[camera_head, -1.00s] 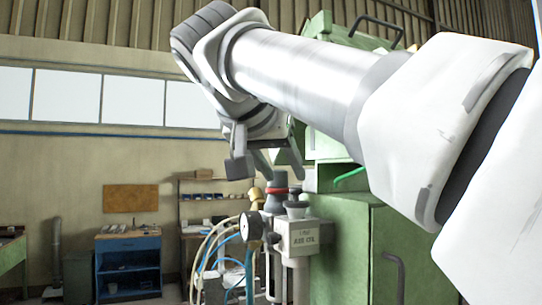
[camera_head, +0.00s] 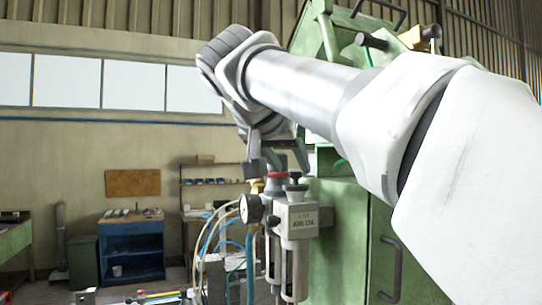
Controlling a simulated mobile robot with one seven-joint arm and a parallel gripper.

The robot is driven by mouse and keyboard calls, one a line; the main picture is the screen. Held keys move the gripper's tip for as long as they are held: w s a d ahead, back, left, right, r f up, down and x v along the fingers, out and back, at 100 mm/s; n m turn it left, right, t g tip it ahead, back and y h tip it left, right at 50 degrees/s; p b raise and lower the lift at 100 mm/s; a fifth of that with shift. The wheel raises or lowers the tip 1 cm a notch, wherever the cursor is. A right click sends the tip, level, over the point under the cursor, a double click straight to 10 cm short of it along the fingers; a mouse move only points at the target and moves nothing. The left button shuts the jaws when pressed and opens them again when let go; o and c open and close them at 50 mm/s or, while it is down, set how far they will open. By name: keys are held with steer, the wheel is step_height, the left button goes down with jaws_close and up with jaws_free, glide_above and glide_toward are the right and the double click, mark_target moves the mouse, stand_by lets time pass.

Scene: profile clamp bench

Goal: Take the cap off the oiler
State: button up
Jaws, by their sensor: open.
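The oiler (camera_head: 303,222) is a grey metal block with a printed label and a bowl below, at the side of the green machine. Its dark cap (camera_head: 296,188) sits on top. To its left is a knob with a red ring (camera_head: 277,175). My gripper (camera_head: 277,167) is open and points down over these tops, its left finger by the knob. The tip of the right finger is close to the cap in the picture; I cannot tell whether they touch.
A pressure gauge (camera_head: 252,208) sticks out left of the oiler, with several hoses (camera_head: 213,240) beside it. The green machine cabinet (camera_head: 345,230) stands close on the right. A blue workbench (camera_head: 132,250) and shelves (camera_head: 205,190) are farther back.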

mark_target(294, 172)
steer(key=shift+b+x, duration=0.45)
steer(key=shift+x, duration=1.75)
jaws_close()
steer(key=shift+r, duration=0.2)
stand_by(0.4)
steer(key=shift+r+p, duration=0.45)
steer(key=shift+r, duration=0.7)
